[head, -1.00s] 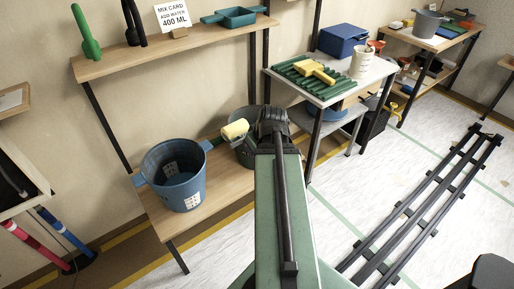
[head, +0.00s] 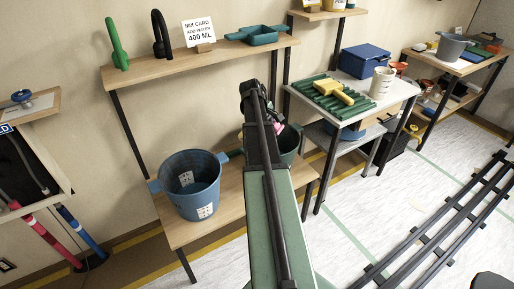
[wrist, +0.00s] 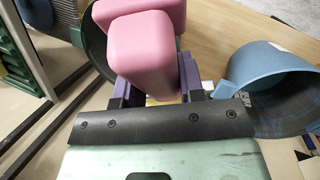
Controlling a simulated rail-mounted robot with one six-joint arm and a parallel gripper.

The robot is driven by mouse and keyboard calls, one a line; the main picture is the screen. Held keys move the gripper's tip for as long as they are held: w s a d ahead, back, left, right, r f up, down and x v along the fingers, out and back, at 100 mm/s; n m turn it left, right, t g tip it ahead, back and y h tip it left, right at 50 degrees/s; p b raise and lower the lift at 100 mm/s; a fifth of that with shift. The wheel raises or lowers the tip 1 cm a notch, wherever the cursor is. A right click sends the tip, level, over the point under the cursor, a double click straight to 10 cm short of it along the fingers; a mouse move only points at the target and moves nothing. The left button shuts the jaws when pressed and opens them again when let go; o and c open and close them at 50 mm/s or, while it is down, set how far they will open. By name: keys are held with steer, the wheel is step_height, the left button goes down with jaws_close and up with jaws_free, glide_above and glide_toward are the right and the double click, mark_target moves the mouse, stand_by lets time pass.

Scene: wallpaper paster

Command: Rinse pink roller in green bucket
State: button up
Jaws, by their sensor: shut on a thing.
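In the wrist view, my gripper (wrist: 157,82) has purple fingers closed on a pink thing with rounded edges (wrist: 145,45), which I take as the pink roller. A second pink part shows just behind it. In the head view, only a small pink patch (head: 278,130) shows beside my arm, near the green bucket (head: 289,147). My arm hides much of that bucket, which stands on the low wooden shelf. A dark rim (wrist: 96,42), likely this bucket's, shows behind the pink thing in the wrist view. I cannot tell whether the pink thing is inside it.
A blue bucket (head: 190,190) stands left of the green one; it also shows in the wrist view (wrist: 275,85). An upper shelf (head: 200,58) holds a card and tools. A table (head: 365,105) at right holds a yellow roller (head: 336,90) on green slats. Dark rails lie on the floor.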

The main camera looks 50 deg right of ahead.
steer(key=w+d+r+n+g+h, duration=0.2)
steer(key=d+r+g+h, duration=0.25)
steer(key=d, duration=0.75)
step_height(320, 180, down, 22)
steer(key=b, duration=2.3)
steer(key=shift+f, duration=0.15)
steer(key=shift+w+y, duration=0.1)
steer(key=shift+y, duration=0.15)
steer(key=shift+f+b, duration=1.45)
steer(key=shift+b, duration=0.05)
steer(key=shift+a, duration=0.1)
